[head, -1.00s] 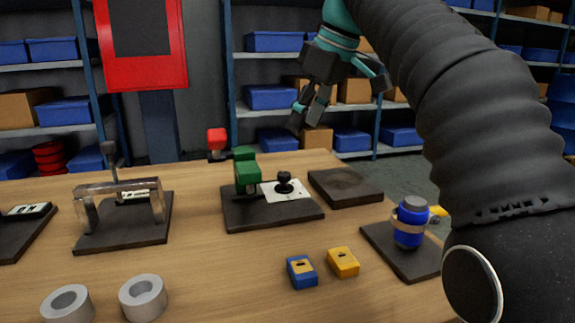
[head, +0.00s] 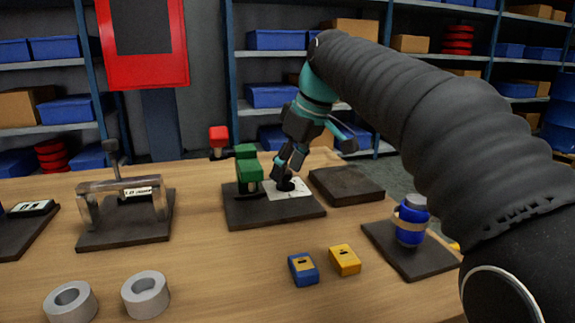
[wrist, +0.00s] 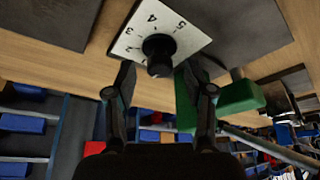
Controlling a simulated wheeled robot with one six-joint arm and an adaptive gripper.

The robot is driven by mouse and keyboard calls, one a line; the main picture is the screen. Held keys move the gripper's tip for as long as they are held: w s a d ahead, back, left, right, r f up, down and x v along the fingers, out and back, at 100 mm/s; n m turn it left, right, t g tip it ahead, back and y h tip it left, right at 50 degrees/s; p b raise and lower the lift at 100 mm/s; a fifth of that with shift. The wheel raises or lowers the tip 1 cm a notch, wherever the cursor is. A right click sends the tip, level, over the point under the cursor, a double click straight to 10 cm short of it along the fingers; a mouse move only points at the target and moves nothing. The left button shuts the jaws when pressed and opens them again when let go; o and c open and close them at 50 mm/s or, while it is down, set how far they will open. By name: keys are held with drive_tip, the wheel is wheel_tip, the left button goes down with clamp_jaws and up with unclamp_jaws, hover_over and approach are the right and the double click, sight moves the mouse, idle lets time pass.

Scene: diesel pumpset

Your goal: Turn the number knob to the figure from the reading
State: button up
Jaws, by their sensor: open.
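The number knob is a black knob (head: 290,185) on a white square dial plate (head: 288,194), on a dark base plate beside a green block (head: 248,174). In the wrist view the knob (wrist: 159,48) sits mid-plate with figures 2 to 5 readable around it. My gripper (head: 288,172) is open just above the knob in the head view. In the wrist view its two fingers (wrist: 160,78) stand apart, one on each side below the knob. Whether they touch the knob cannot be told. A clear tube on a stand carries a small label (head: 138,191), too small to read for certain.
A red-topped handle (head: 218,138) stands behind the green block. A bare dark plate (head: 346,187) lies right of the dial. A blue canister (head: 410,226), blue (head: 303,270) and yellow (head: 345,261) blocks and two grey rings (head: 145,296) are on the table. The front middle is clear.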

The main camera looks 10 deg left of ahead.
clamp_jaws()
drive_tip(key=shift+s+m, duration=0.1)
drive_tip(key=shift+m, duration=0.2)
drive_tip(key=m+t+h, duration=0.1)
drive_tip(key=m, duration=0.2)
drive_tip(key=shift+s+a+m, duration=0.1)
drive_tip(key=shift+a+m, duration=0.05)
drive_tip(key=shift+m, duration=0.15)
drive_tip(key=shift+m+t+h, duration=0.6)
drive_tip(key=shift+m+h, duration=0.1)
drive_tip(key=shift+m, duration=1.5)
drive_tip(key=shift+a, duration=0.1)
unclamp_jaws()
drive_tip(key=shift+s, duration=0.1)
